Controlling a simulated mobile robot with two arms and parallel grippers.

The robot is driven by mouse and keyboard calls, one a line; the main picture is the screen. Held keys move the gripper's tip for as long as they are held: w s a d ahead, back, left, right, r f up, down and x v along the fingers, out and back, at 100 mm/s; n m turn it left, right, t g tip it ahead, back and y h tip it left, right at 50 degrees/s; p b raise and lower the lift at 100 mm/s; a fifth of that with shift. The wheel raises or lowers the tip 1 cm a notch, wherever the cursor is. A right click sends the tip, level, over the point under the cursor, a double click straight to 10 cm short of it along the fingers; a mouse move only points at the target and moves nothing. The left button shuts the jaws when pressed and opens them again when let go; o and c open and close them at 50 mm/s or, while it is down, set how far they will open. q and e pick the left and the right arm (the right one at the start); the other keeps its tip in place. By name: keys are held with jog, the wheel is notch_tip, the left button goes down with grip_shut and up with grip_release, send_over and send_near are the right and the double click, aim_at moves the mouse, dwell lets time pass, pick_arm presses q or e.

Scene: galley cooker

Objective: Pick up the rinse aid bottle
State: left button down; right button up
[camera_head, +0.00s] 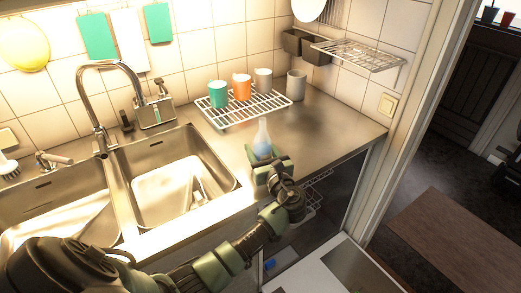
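The rinse aid bottle (262,138) is small and clear, with a narrow neck and bluish liquid. It is upright at the counter's front part, right of the sink. My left gripper (267,160) is at the bottle's lower part, its arm coming in from the lower left. The gripper covers the bottle's base. I cannot tell whether the fingers are closed on it or only around it. My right gripper is not in view.
A white wire rack (226,122) with several cups stands behind the bottle. A grey cup (297,85) stands to its right. The double sink (222,180) and tap (99,140) are left. The counter (335,125) right of the bottle is clear. An open dishwasher (345,262) is below.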

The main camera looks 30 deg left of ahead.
pick_arm(q)
notch_tip(320, 180, up, 20)
dwell(0.4)
dwell(0.5)
